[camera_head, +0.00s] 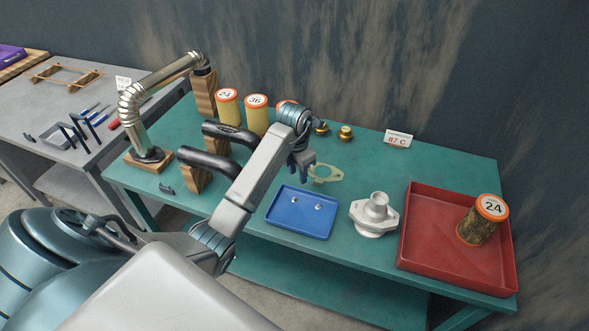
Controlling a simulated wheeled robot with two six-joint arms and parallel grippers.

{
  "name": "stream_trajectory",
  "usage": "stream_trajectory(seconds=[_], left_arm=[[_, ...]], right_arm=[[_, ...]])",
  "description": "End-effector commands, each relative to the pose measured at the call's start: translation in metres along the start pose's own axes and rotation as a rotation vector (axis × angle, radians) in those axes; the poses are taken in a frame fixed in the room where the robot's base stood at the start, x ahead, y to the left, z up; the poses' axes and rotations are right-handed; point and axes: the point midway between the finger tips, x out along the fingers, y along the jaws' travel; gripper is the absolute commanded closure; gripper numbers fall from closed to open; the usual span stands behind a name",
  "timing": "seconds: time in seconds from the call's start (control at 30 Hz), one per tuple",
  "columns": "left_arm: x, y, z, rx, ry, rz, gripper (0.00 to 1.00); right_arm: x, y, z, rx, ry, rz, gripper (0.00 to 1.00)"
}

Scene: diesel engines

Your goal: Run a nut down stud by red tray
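A red tray (408,249) lies at the right end of the green table. A pale grey flanged housing (375,215) stands just left of it; no stud on it can be made out at this size. A blue tray (288,225) left of the housing holds two small shiny pieces, one (293,198) near its middle and one (319,206) to the right, which look like nuts. My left gripper (301,168) hangs above the table, behind the blue tray and apart from it. Its fingers are small and dark, so their opening is unclear. My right gripper is out of view.
A filter canister marked 24 (480,222) stands in the red tray. A flat gasket (325,173) lies behind the blue tray. Dark hoses (210,161) on wooden blocks, a metal pipe (160,76) and more canisters (257,114) crowd the left. Brass fittings (345,133) stand at the back.

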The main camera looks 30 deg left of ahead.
Motion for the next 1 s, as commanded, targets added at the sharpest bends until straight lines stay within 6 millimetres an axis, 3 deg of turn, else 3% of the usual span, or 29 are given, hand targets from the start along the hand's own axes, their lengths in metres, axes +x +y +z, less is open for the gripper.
stream_trajectory(seconds=[0.17,0.37,1.0], left_arm=[[-0.003,0.007,-0.007,-0.016,0.053,0.025,0.64],[0.008,0.007,-0.007,-0.015,0.051,0.024,0.64],[0.071,0.008,-0.011,-0.015,0.05,0.022,0.64]], right_arm=[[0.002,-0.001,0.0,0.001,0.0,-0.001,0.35],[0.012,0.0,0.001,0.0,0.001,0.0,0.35],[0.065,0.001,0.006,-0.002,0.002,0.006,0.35]])
